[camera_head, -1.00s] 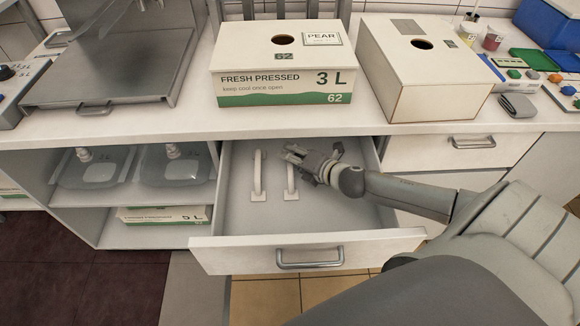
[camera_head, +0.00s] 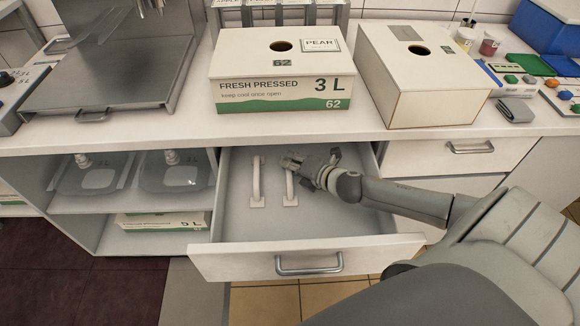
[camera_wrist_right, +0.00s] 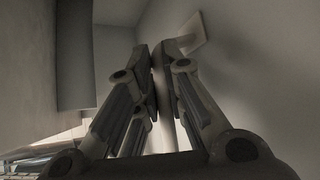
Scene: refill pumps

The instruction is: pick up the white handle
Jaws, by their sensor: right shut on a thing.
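Two white handles stand in the open drawer (camera_head: 330,222). The left white handle (camera_head: 257,182) stands free. The right white handle (camera_head: 290,190) has its upper part at my right gripper (camera_head: 291,163), which reaches in from the right. My right gripper is shut on this handle. In the right wrist view the fingers (camera_wrist_right: 160,68) close on the handle's pale bar, and one of its flat end plates (camera_wrist_right: 193,36) shows beyond them. The fingers hide part of the bar. My left gripper is not in view.
A juice box (camera_head: 282,70) and a plain box (camera_head: 425,75) stand on the counter above the drawer. Left of the drawer, a shelf holds clear bags (camera_head: 175,175). The drawer front (camera_head: 310,263) and side walls bound the space around the handles.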

